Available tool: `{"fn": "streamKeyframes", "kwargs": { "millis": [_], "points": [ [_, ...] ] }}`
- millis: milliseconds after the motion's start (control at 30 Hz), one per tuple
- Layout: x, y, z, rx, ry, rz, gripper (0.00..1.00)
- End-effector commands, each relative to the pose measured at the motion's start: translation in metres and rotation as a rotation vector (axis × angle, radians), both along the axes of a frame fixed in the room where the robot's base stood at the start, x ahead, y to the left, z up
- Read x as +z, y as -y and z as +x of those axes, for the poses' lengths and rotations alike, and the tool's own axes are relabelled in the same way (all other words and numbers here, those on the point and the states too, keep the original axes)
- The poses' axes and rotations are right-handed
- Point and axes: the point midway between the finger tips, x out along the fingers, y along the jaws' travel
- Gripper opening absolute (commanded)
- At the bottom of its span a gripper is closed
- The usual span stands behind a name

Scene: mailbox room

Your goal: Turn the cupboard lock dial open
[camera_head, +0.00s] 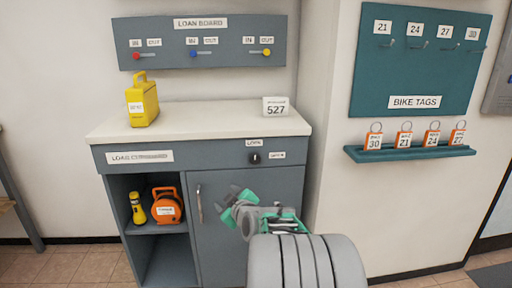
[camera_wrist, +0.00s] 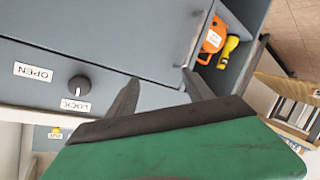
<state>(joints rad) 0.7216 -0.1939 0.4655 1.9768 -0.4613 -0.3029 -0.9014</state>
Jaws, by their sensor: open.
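The lock dial (camera_head: 254,158) is a small dark knob on the cupboard's upper front panel. A LOCK label (camera_head: 254,142) sits above it and an OPEN label (camera_head: 276,155) to its right. In the wrist view the dial (camera_wrist: 79,85) is at left, seen turned over, with a pale mark that appears to face LOCK. My gripper (camera_head: 231,205) is open and empty in front of the cupboard door (camera_head: 222,240), below and left of the dial. In the wrist view its dark fingers (camera_wrist: 160,90) are apart, and the dial lies outside them.
A door handle (camera_head: 200,204) is left of my gripper. Open shelves (camera_head: 155,228) hold a yellow torch (camera_head: 137,208) and an orange case (camera_head: 167,206). A yellow case (camera_head: 142,101) and a 527 card (camera_head: 275,106) stand on the countertop (camera_head: 200,122). The space before the dial is clear.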

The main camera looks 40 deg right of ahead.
Motion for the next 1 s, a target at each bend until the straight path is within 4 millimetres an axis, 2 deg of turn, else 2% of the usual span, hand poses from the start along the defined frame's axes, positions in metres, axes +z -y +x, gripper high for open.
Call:
{"fn": "streamKeyframes", "kwargs": {
  "millis": [33,100,200,333,633,767,1000],
  "points": [
    [0.027,0.044,-0.007,-0.057,0.074,-0.076,0.60],
    [0.050,0.085,-0.017,-0.116,0.159,-0.177,0.60],
    [0.064,0.113,-0.027,-0.165,0.215,-0.256,0.60],
    [0.066,0.123,-0.017,-0.171,0.228,-0.275,0.60],
    [0.066,0.146,0.032,-0.172,0.227,-0.274,0.60],
    [0.067,0.151,0.040,-0.172,0.227,-0.274,0.60],
    [0.067,0.151,0.040,-0.173,0.227,-0.273,0.58]
  ]
}}
